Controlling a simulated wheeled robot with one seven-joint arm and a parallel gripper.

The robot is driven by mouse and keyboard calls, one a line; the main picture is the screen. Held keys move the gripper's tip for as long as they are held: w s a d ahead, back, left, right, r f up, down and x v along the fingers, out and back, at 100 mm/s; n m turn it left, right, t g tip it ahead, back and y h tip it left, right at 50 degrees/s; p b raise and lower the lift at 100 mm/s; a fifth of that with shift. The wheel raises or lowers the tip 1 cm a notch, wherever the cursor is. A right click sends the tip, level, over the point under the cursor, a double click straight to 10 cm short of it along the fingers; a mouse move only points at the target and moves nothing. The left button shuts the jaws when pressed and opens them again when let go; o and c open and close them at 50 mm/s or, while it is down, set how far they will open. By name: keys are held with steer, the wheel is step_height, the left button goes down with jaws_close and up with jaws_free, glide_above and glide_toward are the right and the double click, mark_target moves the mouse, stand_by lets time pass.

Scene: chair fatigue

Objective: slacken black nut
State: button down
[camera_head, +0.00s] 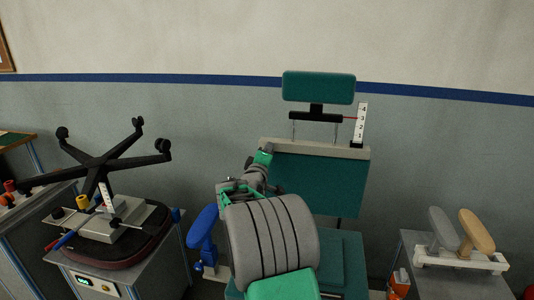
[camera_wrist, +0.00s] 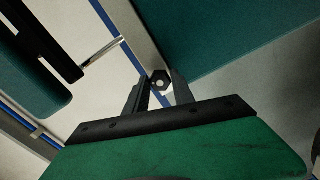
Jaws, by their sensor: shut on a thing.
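The black nut (camera_wrist: 161,79) shows in the wrist view as a small dark hexagon with a pale centre. It is at the end of a pale crossbar (camera_wrist: 135,30), between the two fingertips. My gripper (camera_wrist: 160,88) is shut on the nut. In the head view my gripper (camera_head: 264,153) is at the left end of the pale crossbar (camera_head: 330,150) of the chair, below the headrest. The nut is hidden there. The teal headrest (camera_head: 318,87) stands above the crossbar on two thin rods.
A white number scale (camera_head: 360,125) with a red pointer stands at the crossbar's right end. The teal backrest (camera_head: 318,182) hangs below the crossbar. A blue armrest (camera_head: 202,228) is left of my arm. A five-star chair base (camera_head: 105,162) lies upturned on the left bench. Loose armrests (camera_head: 476,231) stand at right.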

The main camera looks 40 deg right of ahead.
steer(key=n+p, duration=1)
steer(key=n, duration=0.7)
steer(key=shift+r, duration=0.1)
steer(key=shift+n, duration=0.4)
steer(key=c, duration=1.1)
jaws_free()
steer(key=shift+a, duration=0.1)
steer(key=shift+o, duration=0.2)
steer(key=b+v, duration=0.1)
steer(key=v, duration=0.6)
steer(key=shift+s+a, duration=0.2)
steer(key=shift+a, duration=0.15)
